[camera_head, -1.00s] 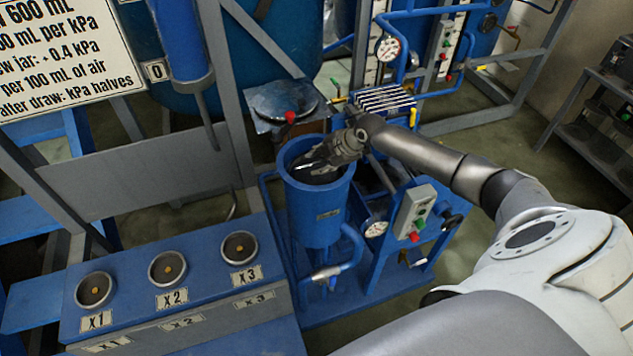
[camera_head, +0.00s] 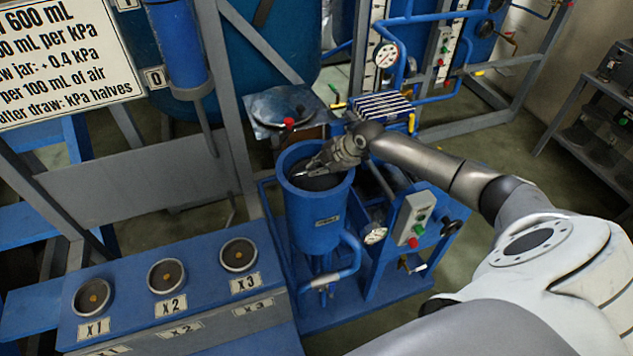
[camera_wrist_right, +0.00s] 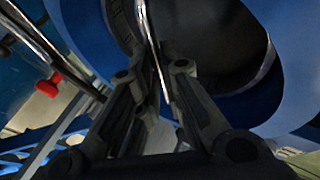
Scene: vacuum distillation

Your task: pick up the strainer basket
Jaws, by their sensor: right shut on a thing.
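The strainer basket (camera_head: 316,181) shows as a dark round thing inside the open top of a blue cylindrical vessel (camera_head: 318,227). In the right wrist view the dark basket (camera_wrist_right: 215,40) fills the upper middle, with a thin shiny metal handle (camera_wrist_right: 152,50) running down from it. My right gripper (camera_head: 318,166) reaches into the vessel's mouth from the upper right. In the right wrist view its fingers (camera_wrist_right: 160,75) are shut on the handle. The lower part of the basket is hidden by the vessel wall. My left gripper is not in view.
A blue bench with round sockets marked X1 (camera_head: 92,297), X2 (camera_head: 166,275) and X3 (camera_head: 238,254) stands at the lower left. A control box (camera_head: 413,219) is right of the vessel.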

